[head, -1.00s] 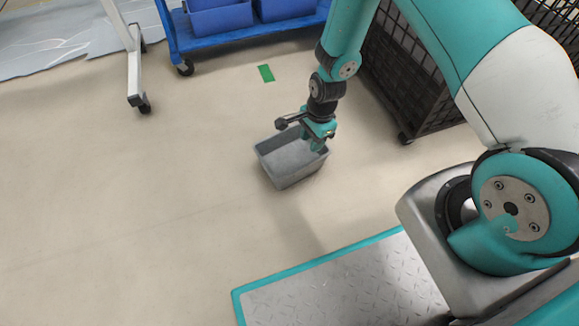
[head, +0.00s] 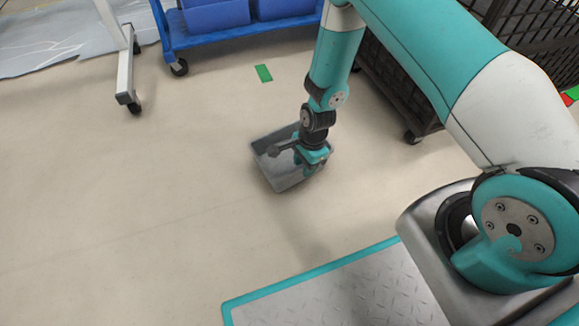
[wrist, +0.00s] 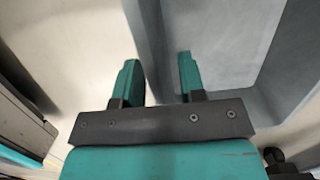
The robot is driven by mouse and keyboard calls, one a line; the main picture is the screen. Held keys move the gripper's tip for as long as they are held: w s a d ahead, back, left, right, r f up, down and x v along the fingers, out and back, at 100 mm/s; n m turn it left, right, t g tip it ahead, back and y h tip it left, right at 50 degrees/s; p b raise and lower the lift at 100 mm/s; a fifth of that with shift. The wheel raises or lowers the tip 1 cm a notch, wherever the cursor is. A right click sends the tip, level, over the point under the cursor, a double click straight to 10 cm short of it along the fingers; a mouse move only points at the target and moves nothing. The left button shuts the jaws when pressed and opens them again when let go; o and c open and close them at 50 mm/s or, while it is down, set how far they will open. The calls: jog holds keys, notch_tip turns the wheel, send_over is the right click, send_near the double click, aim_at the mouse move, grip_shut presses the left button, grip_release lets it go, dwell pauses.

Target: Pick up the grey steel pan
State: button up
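The grey steel pan (head: 283,182) is an open, rectangular bin on the floor in the middle of the head view. My gripper (head: 311,168) points down at the pan's right side and hides part of its inside and rim. In the wrist view, my gripper (wrist: 158,78) is open, with a gap between its two teal fingers. The pan's wall (wrist: 152,45) runs up between the fingers; the left finger shows against the floor and the right finger against the pan's inner side. I cannot tell whether either finger touches the wall.
A blue cart (head: 230,38) with blue bins stands at the back. A black mesh crate (head: 400,90) on casters stands close behind my arm on the right. A white stand leg (head: 125,75) is at upper left. Floor left of the pan is clear.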

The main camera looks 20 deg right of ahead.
jog(key=shift+r, duration=0.1)
grip_shut()
dwell(1.3)
